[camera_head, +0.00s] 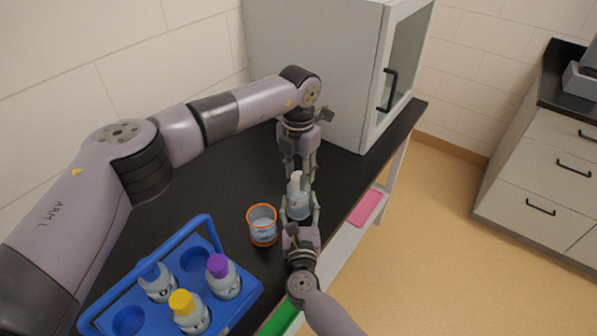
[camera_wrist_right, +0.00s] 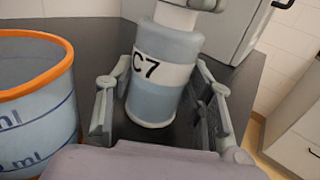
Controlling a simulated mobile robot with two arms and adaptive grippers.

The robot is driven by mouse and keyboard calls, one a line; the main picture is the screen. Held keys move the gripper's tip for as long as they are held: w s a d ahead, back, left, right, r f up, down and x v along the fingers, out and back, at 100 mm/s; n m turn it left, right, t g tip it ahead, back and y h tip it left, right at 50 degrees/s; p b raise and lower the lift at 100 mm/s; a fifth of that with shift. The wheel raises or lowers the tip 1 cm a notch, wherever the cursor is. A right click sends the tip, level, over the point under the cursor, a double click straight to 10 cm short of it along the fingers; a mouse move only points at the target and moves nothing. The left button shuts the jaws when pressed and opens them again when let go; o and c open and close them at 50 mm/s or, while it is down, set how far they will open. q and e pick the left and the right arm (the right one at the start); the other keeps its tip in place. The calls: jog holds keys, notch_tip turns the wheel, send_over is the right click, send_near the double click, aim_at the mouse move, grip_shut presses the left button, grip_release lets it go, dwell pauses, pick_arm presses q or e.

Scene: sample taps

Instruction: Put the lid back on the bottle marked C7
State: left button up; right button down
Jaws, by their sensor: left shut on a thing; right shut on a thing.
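The bottle marked C7 (camera_wrist_right: 160,75) stands between the fingers of my right gripper (camera_head: 300,212), which is shut on it. The label C7 is readable in the right wrist view, and the bottle also shows in the head view (camera_head: 299,207). My left gripper (camera_head: 299,176) comes from above and is shut on the white lid (camera_head: 297,182). The lid is right over the bottle's mouth and also shows at the top of the right wrist view (camera_wrist_right: 175,15). I cannot tell whether the lid is seated on the neck.
An orange-rimmed beaker (camera_head: 262,226) stands just left of the bottle. A blue carrier (camera_head: 247,292) with purple-, yellow- and blue-capped bottles is at the lower left. A cabinet (camera_head: 325,75) stands behind on the black bench (camera_head: 215,180); the bench's right edge is close.

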pick_arm(q)
grip_shut()
jog(key=o, duration=1.1)
grip_release()
notch_tip(320, 180, up, 12)
pick_arm(e)
jog(key=c, duration=0.7)
grip_release()
